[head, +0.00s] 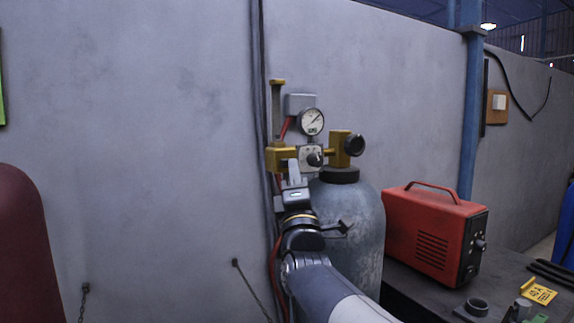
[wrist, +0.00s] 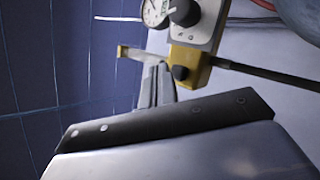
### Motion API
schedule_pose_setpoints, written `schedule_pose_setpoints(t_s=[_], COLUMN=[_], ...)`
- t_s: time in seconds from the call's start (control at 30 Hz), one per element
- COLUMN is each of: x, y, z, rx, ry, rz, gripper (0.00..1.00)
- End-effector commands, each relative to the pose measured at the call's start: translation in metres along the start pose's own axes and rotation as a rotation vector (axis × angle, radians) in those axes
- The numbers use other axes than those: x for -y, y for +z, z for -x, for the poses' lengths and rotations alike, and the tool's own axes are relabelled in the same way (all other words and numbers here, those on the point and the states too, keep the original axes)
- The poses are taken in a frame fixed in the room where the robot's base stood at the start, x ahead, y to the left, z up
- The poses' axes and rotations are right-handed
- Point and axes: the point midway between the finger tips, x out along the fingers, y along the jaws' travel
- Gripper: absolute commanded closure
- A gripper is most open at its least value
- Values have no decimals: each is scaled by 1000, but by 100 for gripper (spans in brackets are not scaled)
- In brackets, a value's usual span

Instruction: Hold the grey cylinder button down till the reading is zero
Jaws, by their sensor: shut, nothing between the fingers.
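The grey gas cylinder (head: 345,225) stands against the wall with a yellow brass regulator (head: 283,158) on top. A round white gauge (head: 312,122) sits above it, its dark needle off to the upper right; the figures are too small to read. In the wrist view the gauge (wrist: 155,10) is cut by the top edge. A small dark round stud (wrist: 180,73), perhaps the button, sticks out of the yellow block (wrist: 192,62). My gripper (head: 293,168) is shut and empty, its tips just below the regulator's left part. In the wrist view the fingers (wrist: 157,82) are just left of the stud; contact is unclear.
A black knob (head: 314,159) sits below the gauge and a black handwheel (head: 354,145) to its right. A red machine (head: 428,235) stands on the dark bench at right. A dark red cylinder (head: 25,245) is at far left. Bare wall lies left of the regulator.

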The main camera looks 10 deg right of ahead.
Motion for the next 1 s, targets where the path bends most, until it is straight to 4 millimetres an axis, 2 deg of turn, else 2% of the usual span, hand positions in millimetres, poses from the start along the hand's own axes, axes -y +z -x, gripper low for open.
schedule_pose_setpoints(t_s=[1.0], x=[5], y=[-4], z=[-6], rx=[0], ry=[-1], rz=[-1], gripper=[100])
